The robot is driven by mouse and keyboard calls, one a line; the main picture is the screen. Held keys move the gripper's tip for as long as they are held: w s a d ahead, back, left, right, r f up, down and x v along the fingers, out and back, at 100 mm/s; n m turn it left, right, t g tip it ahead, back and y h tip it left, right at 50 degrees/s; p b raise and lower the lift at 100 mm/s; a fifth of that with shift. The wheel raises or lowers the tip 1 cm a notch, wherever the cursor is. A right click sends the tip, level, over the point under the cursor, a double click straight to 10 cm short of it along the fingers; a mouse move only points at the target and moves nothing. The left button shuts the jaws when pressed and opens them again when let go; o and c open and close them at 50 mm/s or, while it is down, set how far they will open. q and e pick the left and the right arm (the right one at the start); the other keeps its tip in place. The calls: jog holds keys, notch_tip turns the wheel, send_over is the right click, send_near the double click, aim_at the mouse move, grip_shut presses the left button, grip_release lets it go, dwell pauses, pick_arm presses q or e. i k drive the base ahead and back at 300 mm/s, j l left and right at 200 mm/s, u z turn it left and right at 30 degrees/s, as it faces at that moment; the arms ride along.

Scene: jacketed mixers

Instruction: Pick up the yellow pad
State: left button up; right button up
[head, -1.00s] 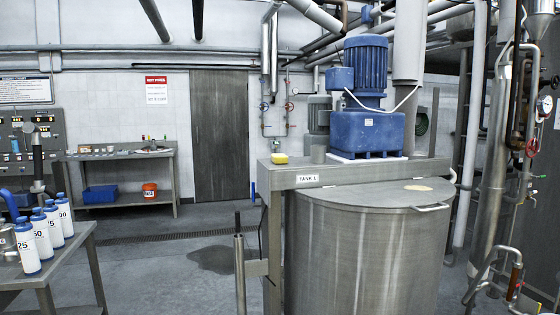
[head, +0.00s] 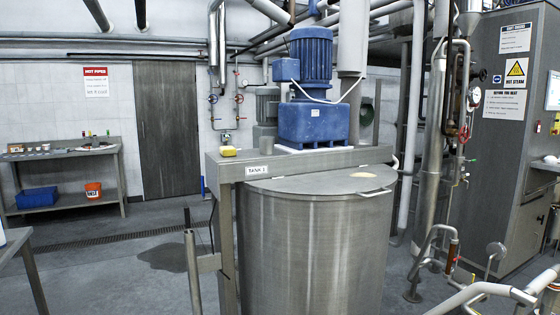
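The yellow pad (head: 228,151) lies on the left end of the steel beam (head: 300,160) across the top of the mixing tank, left of the blue motor. It looks like a small block, and nothing is touching it from above. The tank (head: 310,240) carries a "TANK 1" label (head: 259,171) on the beam below and right of the pad. Neither of my grippers shows in the head view, so their distance from the pad cannot be seen.
The blue motor (head: 311,85) stands upright on the beam. A steel post (head: 193,270) rises in front at the tank's left. Pipes (head: 480,292) and a hot-steam cabinet (head: 505,130) fill the right side. Open floor (head: 120,265) lies to the left, before a workbench (head: 75,155).

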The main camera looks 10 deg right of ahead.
aim_at(226, 152)
jog(key=i+j+z, duration=0.15)
jog(key=i+j, duration=0.3)
jog(key=i, duration=0.2)
jog(key=i+j+z, duration=0.15)
jog(key=i+j, duration=0.4)
jog(key=i, duration=0.1)
